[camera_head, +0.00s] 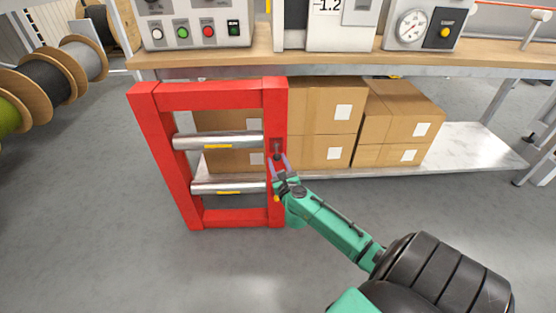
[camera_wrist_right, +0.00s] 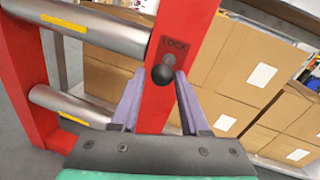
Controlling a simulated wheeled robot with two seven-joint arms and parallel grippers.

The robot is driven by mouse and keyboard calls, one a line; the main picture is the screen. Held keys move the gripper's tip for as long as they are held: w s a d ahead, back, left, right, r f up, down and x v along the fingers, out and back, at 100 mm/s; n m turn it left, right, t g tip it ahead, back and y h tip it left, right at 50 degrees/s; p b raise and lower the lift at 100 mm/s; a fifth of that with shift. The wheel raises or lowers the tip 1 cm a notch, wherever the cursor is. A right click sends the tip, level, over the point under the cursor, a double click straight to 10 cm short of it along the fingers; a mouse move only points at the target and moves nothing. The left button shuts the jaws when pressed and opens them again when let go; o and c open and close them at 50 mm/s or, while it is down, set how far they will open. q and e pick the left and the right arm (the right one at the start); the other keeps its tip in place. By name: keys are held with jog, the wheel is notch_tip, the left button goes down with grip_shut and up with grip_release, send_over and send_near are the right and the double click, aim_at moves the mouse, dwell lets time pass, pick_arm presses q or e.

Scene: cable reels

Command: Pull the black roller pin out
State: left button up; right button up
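The black roller pin (camera_wrist_right: 162,74) has a round knob and sticks out of the upright of the red frame (camera_wrist_right: 190,30), below a "LOCK" label. In the head view the pin (camera_head: 277,154) is small, on the frame's right post. My right gripper (camera_head: 279,163) is at that post; its purple fingers also show in the wrist view (camera_wrist_right: 160,78). They are apart, one on each side of the knob in the picture, with gaps visible. I cannot tell whether the tips reach past the knob. My left gripper is not in view.
The frame holds two metal rollers, an upper one (camera_head: 218,140) and a lower one (camera_head: 228,187). Cardboard boxes (camera_head: 320,105) stand on the low shelf behind. A workbench (camera_head: 330,62) with control boxes is above. Cable reels (camera_head: 45,80) are at the left. The floor in front is clear.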

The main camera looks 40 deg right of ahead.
jog(key=shift+o, duration=0.9)
jog(key=shift+s+r, duration=0.1)
jog(key=shift+s+a, duration=0.1)
jog(key=shift+s, duration=0.05)
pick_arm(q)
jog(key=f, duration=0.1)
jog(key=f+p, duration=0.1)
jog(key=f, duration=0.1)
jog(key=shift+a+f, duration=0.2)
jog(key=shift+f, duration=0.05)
pick_arm(e)
jog(key=v, duration=1.4)
